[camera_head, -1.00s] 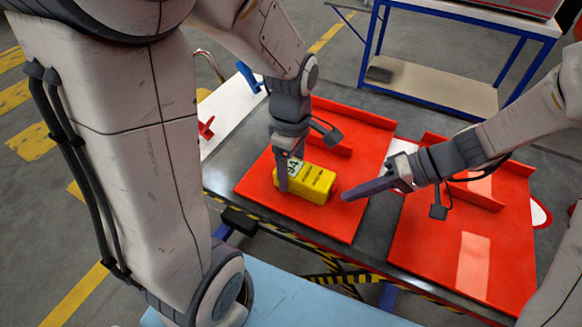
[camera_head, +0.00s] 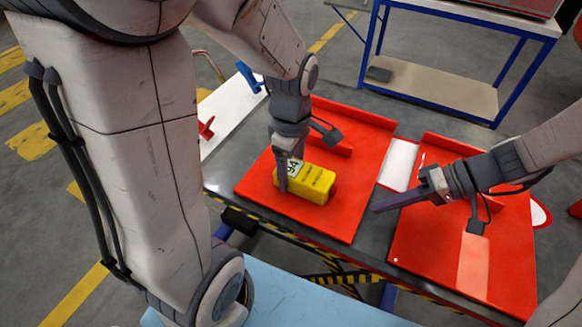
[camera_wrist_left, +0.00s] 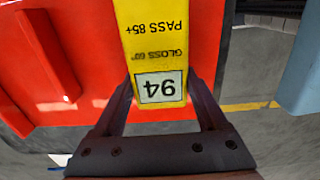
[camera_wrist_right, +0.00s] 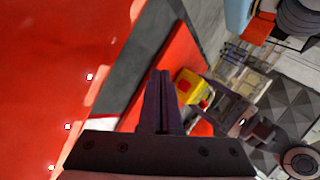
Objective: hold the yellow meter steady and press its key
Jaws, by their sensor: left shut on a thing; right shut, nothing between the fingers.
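The yellow meter (camera_head: 312,182) lies on the left red panel in the head view. My left gripper (camera_head: 283,178) is shut on its left end from above. In the left wrist view the meter (camera_wrist_left: 155,45) sits between the fingers, with "94" on its display and "GLOSS 60°" and "PASS 85+" printed on it. My right gripper (camera_head: 378,208) is shut and empty, to the right of the meter and apart from it. The right wrist view shows the meter (camera_wrist_right: 188,84) beyond the shut fingers, with a red key (camera_wrist_right: 183,86) on its end face.
The left red panel (camera_head: 345,225) and the right red panel (camera_head: 420,245), each with a raised rib, lie on a dark table. A strip of dark table separates them, with a white patch (camera_head: 399,165) at the back. A blue-framed bench (camera_head: 440,85) stands behind.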

